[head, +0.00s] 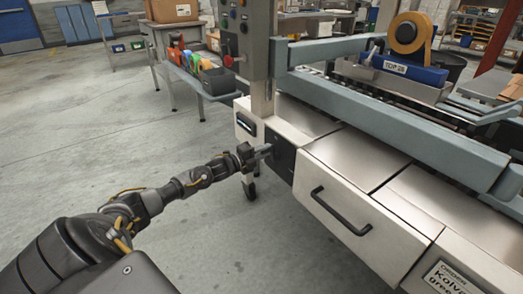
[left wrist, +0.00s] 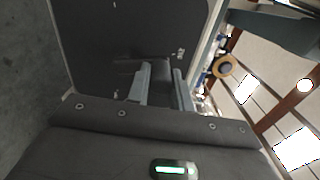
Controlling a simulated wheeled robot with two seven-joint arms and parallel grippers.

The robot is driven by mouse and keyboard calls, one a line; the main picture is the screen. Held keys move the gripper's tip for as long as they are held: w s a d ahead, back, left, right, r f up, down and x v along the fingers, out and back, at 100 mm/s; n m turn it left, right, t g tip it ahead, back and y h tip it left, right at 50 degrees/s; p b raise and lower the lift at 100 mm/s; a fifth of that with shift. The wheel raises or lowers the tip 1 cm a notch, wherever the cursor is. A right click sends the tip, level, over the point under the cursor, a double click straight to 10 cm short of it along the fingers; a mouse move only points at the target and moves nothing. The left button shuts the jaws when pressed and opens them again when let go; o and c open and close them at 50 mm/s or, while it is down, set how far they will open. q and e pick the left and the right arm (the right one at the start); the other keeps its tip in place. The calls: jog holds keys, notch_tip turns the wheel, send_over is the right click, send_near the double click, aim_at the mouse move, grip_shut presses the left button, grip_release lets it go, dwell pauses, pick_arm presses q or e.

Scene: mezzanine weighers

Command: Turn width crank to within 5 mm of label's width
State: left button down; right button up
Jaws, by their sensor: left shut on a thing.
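My left gripper (head: 262,151) reaches a dark panel (head: 280,160) on the white base of the machine. In the left wrist view its two grey fingers (left wrist: 160,85) are shut on a dark piece, apparently the handle of the width crank (left wrist: 127,66), in front of the same dark panel (left wrist: 110,30). The fingers hide much of the crank, and its angle is hard to tell. A printed white label (head: 447,281) is on the machine front at lower right; its smaller text is unreadable. My right gripper is not in view.
A drawer with a black handle (head: 340,212) is right of the panel. Grey side rails (head: 390,120) run above; a tape roll (head: 408,33) sits on a blue head. A bench with coloured bins (head: 205,72) stands behind. The floor at left is clear.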

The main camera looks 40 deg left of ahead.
pick_arm(q)
jog(key=shift+s+d+f+m, duration=0.15)
jog(key=shift+d+m, duration=0.3)
jog(key=shift+m, duration=0.6)
jog(key=shift+s+d+m, duration=0.1)
jog(key=shift+d+m, duration=0.3)
jog(key=shift+m, duration=0.7)
jog(key=shift+s+d+f+m, duration=0.15)
jog(key=shift+d+m, duration=0.3)
jog(key=shift+m, duration=0.6)
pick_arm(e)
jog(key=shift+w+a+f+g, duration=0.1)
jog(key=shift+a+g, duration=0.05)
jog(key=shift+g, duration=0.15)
pick_arm(q)
jog(key=c, duration=1.2)
grip_release()
jog(key=shift+r, duration=0.1)
jog(key=shift+c, duration=0.2)
jog(key=p+v, duration=0.2)
jog(key=v, duration=0.9)
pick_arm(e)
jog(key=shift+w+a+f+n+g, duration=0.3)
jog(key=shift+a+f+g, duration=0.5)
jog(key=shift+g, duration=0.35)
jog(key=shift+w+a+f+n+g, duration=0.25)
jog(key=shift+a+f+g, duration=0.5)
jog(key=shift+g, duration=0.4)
